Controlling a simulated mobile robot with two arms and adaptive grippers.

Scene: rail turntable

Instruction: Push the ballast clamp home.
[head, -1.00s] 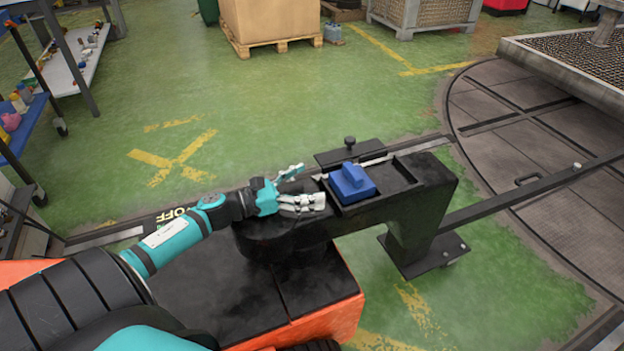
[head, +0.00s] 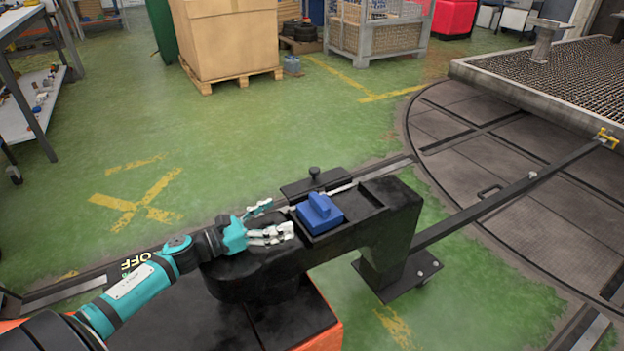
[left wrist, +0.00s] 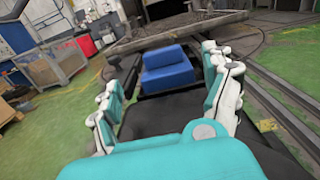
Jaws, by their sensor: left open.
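A blue block with a raised grip (head: 320,212) sits in the shallow black tray on top of the black arm (head: 395,205). A flat black plate with an upright knob (head: 314,173), which looks like the clamp, lies at the tray's far side, apart from or only partly over the tray; I cannot tell which. My left gripper (head: 281,217) is open and empty just left of the blue block, fingers pointing at it. In the left wrist view the blue block (left wrist: 167,70) shows ahead, between and beyond the fingers. My right gripper is not in view.
The black arm has a foot plate (head: 398,280) on the floor. A long bar (head: 500,197) runs right across the round turntable (head: 520,150) to the mesh deck (head: 550,75). A carton on a pallet (head: 228,40) and a wire crate (head: 378,30) stand behind. Green floor between is clear.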

